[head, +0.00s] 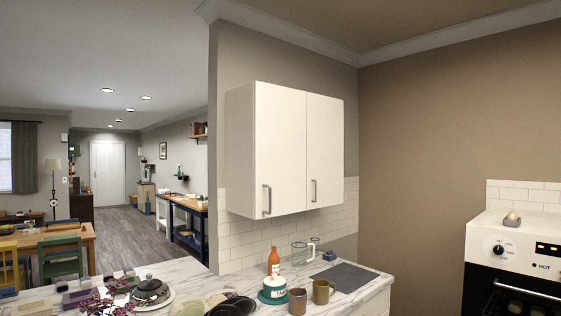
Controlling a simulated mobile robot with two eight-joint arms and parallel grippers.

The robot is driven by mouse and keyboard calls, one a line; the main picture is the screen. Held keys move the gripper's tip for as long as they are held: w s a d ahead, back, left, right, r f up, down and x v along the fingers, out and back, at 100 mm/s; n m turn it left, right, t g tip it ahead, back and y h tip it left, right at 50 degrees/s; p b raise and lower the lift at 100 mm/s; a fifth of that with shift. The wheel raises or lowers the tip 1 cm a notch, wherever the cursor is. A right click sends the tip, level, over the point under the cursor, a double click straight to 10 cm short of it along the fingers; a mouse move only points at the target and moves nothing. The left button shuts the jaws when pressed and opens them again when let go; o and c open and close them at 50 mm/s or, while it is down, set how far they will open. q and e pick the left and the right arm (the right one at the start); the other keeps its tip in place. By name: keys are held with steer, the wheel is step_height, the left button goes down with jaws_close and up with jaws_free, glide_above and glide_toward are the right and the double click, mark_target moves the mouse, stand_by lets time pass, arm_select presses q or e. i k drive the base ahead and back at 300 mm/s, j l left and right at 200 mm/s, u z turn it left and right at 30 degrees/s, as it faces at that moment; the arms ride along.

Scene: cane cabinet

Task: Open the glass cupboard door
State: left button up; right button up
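A white wall cupboard (240,150) hangs above the counter, in the middle of the head view. Its left door (280,145) and right door (325,145) both look shut. Both doors look white and opaque; I see no glass pane in them. The left door has a metal bar handle (267,201) near its lower left part. The right door has a similar handle (313,190) near its lower left edge. The inside of the cupboard is hidden. Neither of my grippers shows in this view.
Below is a marble-look counter (235,268) with an orange bottle (274,261), a teal-and-white pot (274,291), two mugs (298,301) (321,291), glass jugs (299,251) and a dark board (345,277). A cooker (515,245) stands right. The air before the cupboard is clear.

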mark_target(279, 111)
steer(key=k, duration=0.55)
steer(key=k+u, duration=0.1)
steer(key=u, duration=1.6)
steer(key=l+u, duration=0.15)
steer(key=u, duration=0.3)
steer(key=l+u, duration=0.1)
steer(key=u, duration=0.3)
steer(key=k+l, duration=0.1)
steer(key=l, duration=0.6)
steer(key=k+l, duration=0.1)
steer(key=l, duration=0.65)
steer(key=k+l, duration=0.1)
steer(key=l, duration=1.35)
steer(key=k+l, duration=0.15)
steer(key=l, duration=0.55)
steer(key=k+l, duration=0.1)
steer(key=l, duration=0.65)
